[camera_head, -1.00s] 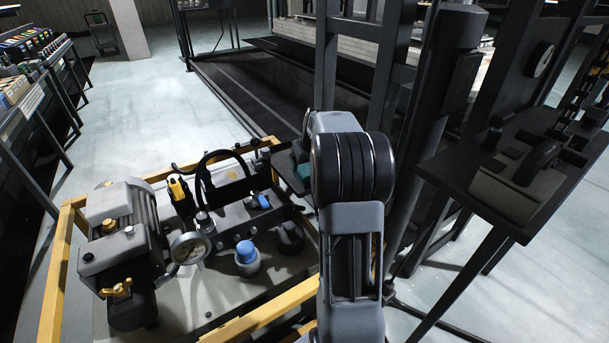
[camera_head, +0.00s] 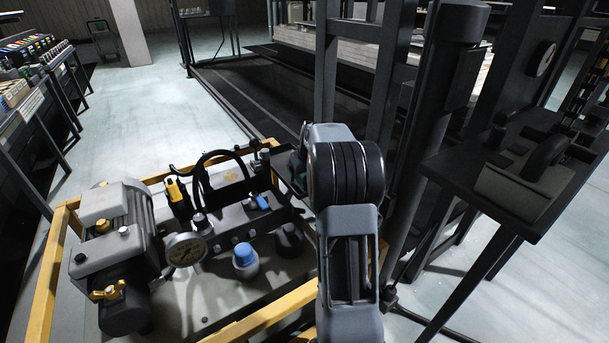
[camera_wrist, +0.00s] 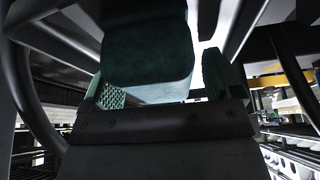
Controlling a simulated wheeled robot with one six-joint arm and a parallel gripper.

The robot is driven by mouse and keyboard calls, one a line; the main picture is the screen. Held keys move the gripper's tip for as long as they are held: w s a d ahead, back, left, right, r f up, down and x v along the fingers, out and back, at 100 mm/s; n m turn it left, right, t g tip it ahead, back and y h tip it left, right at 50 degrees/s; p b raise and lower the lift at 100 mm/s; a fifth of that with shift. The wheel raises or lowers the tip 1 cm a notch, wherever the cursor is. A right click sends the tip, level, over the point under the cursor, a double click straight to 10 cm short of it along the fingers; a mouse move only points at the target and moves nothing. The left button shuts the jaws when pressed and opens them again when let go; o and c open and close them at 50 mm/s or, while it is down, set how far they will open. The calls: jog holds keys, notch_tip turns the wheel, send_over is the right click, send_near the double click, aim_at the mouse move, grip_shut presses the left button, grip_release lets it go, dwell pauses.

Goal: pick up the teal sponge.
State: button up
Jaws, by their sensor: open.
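In the wrist view a dark teal block, which looks like the teal sponge (camera_wrist: 148,50), fills the upper middle. My gripper (camera_wrist: 160,88) is open, with a green textured pad at the left and a dark green finger at the right. The block appears between or just in front of the fingers; I cannot tell whether it touches either. In the head view my arm hides most of the gripper. A small teal patch shows left of the arm's round joint; I cannot tell whether it is sponge or finger pad.
A pump unit with a gauge (camera_head: 186,250) and a blue-capped part (camera_head: 245,256) stands in a yellow frame (camera_head: 262,325) left of my arm. Dark posts (camera_head: 396,80) rise close beyond the arm. A dark stand (camera_head: 500,200) is at the right. Open floor lies at upper left.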

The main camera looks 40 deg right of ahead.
jog(key=shift+f, duration=0.1)
jog(key=c, duration=1)
jog(key=shift+r, duration=0.5)
notch_tip(320, 180, up, 3)
jog(key=shift+f+p, duration=0.2)
jog(key=shift+p, duration=0.6)
jog(key=s+r+p, duration=0.1)
jog(key=r, duration=0.1)
jog(key=s+a+r+p, duration=0.1)
jog(key=s+r, duration=0.1)
jog(key=s+a+r, duration=0.1)
jog(key=r, duration=0.1)
jog(key=shift+s+a+r+p, duration=0.15)
jog(key=shift+s+r+p, duration=0.15)
jog(key=shift+p, duration=0.1)
jog(key=s+a+r, duration=0.1)
jog(key=s, duration=0.1)
jog(key=s+a+r+p, duration=0.1)
jog(key=s, duration=0.2)
jog(key=s+a+r+p, duration=0.1)
jog(key=s+a, duration=0.1)
jog(key=s, duration=0.1)
jog(key=shift+r, duration=0.1)
